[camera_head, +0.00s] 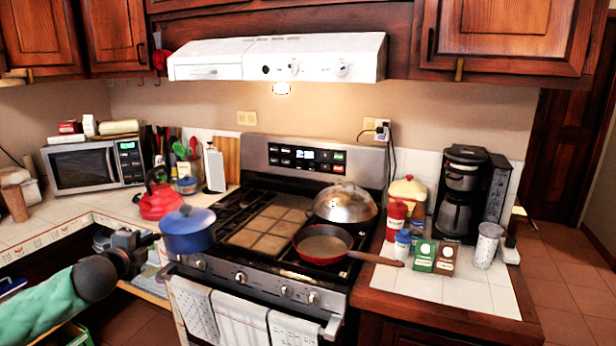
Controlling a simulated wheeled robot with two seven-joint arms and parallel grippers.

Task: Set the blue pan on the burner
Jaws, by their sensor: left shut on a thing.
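The blue pan (187,232), a deep pot with a blue lid, is upright at the stove's front left corner. It overlaps the left grates in the picture; I cannot tell whether it touches the stove. My left gripper (150,243) is at the pan's left side and is shut on it; the fingertips are hard to make out. The stove (258,277) has black burner grates (240,206) on its left, partly hidden by the pan. My right gripper is out of view.
A red-rimmed frying pan (322,243) sits on the front right burner, its handle reaching over the right counter. A domed metal lid (345,203) is behind it. A tan griddle (268,228) fills the stove's middle. A red kettle (160,200) stands on the left counter.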

